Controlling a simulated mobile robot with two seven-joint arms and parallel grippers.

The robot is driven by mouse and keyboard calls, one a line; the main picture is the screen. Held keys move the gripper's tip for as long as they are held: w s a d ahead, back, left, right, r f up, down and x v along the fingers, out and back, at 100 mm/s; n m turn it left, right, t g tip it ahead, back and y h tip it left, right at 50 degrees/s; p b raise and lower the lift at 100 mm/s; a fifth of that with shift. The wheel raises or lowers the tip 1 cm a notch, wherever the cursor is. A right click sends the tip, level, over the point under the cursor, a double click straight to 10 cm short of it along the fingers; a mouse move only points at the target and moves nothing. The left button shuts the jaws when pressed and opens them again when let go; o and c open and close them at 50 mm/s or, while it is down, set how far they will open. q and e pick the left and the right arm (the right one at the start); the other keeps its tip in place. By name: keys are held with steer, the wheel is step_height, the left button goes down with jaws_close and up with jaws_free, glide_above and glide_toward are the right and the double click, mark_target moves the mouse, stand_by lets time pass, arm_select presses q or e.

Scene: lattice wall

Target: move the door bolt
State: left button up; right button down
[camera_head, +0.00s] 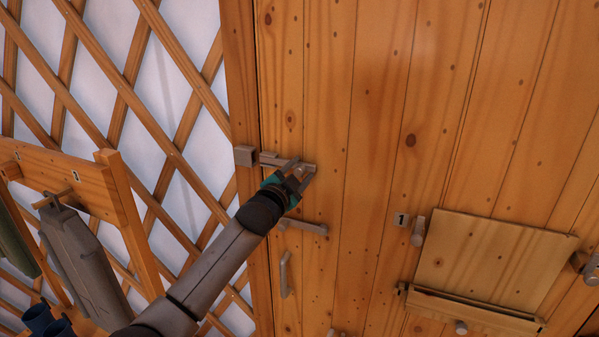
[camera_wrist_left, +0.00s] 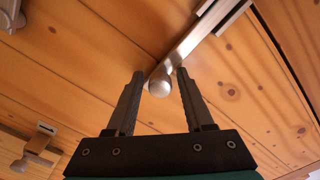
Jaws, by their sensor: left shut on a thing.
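The metal door bolt (camera_head: 270,159) is a flat bar mounted on the plank door near its left edge. It also shows in the wrist view (camera_wrist_left: 197,40), with a round knob (camera_wrist_left: 159,86) at its near end. A square metal keeper (camera_head: 245,156) sits on the door frame just left of the bolt. I cannot tell whether the bar's tip is inside it. My left gripper (camera_head: 300,172) is at the bolt's right end. My right gripper is out of view.
Below the bolt are a lever handle (camera_head: 303,226) and an upright pull handle (camera_head: 285,275). A folding wooden panel (camera_head: 490,262) is on the door at right. A wooden rack (camera_head: 65,183) with hanging garments stands left, before the lattice wall (camera_head: 130,90).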

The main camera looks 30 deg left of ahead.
mark_target(284, 164)
arm_select(q)
jaws_close()
steer(key=shift+s+a, duration=0.1)
steer(key=shift+a, duration=2.35)
steer(key=o, duration=1)
jaws_free()
steer(key=shift+a, duration=0.1)
steer(key=shift+c, duration=0.2)
